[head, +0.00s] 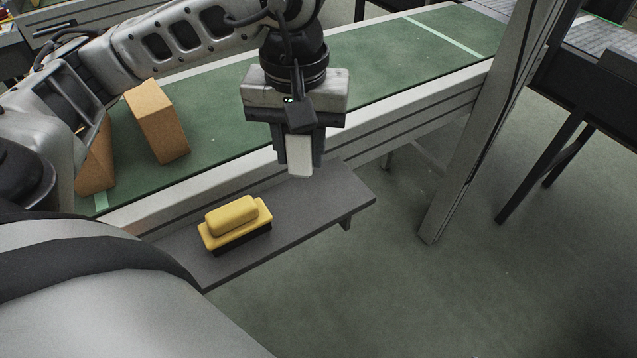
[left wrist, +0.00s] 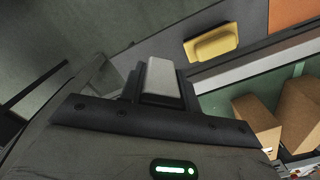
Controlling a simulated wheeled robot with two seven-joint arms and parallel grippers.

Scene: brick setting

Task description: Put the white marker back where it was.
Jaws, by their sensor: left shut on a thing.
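My left gripper (head: 298,160) is shut on the white marker (head: 299,158), a pale block-like piece held upright between the fingers. It is over the far right part of the grey shelf (head: 335,190), in front of the conveyor's side rail. Whether its lower end touches the shelf I cannot tell. The marker also shows in the left wrist view (left wrist: 160,78), between the fingers. My right gripper is in neither view.
A yellow eraser-like block (head: 232,218) with a dark base lies on the shelf's left part. Brown boxes (head: 158,122) stand on the green conveyor belt (head: 225,115) behind. A grey post (head: 470,140) rises to the right. The shelf's right end is bare.

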